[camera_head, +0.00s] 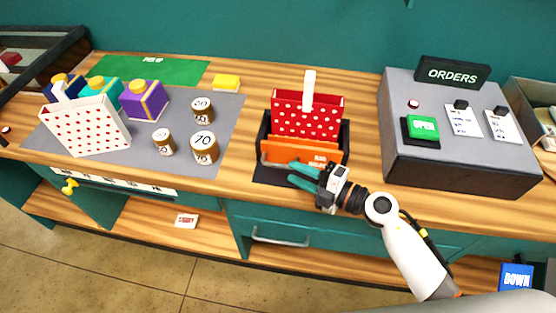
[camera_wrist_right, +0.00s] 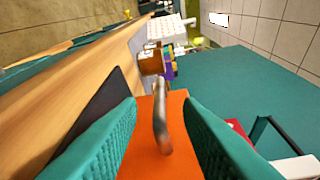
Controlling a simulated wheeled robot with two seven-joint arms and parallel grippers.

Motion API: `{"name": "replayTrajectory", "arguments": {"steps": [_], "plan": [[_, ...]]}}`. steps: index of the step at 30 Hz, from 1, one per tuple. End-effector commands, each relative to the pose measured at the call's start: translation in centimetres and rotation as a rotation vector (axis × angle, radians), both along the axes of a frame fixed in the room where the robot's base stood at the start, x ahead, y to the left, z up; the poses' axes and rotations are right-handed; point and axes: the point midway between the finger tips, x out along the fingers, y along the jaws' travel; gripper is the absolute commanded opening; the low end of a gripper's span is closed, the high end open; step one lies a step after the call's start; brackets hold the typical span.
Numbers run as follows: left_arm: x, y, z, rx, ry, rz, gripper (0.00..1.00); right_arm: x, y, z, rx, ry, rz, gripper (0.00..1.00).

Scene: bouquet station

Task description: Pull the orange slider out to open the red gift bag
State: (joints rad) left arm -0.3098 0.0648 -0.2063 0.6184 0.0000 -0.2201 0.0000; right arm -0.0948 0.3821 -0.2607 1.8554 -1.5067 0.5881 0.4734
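The red polka-dot gift bag (camera_head: 290,123) stands in a black holder (camera_head: 346,133) at the middle of the counter, with a white upright piece at its top. The orange slider (camera_head: 300,150) lies across the holder's front. My right gripper (camera_head: 290,173) is in front of the slider, with its teal fingers apart. In the right wrist view, the slider (camera_wrist_right: 146,150) carries a metal bar handle (camera_wrist_right: 160,122), which shows between the open fingers. I cannot tell whether either finger touches it. A bit of red (camera_wrist_right: 238,128) shows beyond the right finger. My left gripper is not in view.
A grey mat (camera_head: 228,120) at left holds a white dotted bag (camera_head: 88,128), several coloured boxes and several numbered tins. A grey orders console (camera_head: 450,165) stands right of the holder. The counter's front edge runs below my right gripper.

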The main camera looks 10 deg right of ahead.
Motion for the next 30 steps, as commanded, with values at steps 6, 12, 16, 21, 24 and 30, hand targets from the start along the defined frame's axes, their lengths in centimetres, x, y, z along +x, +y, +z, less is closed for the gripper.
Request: {"name": "replayTrajectory", "arguments": {"steps": [6,12,16,21,24,30], "plan": [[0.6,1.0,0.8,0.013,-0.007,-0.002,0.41,2.4,3.0,-0.2,0.002,0.000,-0.001,0.32],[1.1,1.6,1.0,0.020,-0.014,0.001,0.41,3.4,4.3,-0.4,0.001,-0.001,-0.001,0.32],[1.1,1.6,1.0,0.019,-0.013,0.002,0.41,3.5,4.4,-0.5,-0.001,-0.001,-0.001,0.32],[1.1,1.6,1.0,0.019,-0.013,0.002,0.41,3.5,4.4,-0.5,-0.001,-0.001,-0.001,0.32],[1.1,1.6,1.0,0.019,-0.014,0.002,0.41,3.5,4.4,-0.5,0.000,0.000,-0.001,0.18],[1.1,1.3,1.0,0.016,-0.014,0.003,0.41,3.5,4.4,-0.5,0.000,0.000,-0.001,0.00]]}}
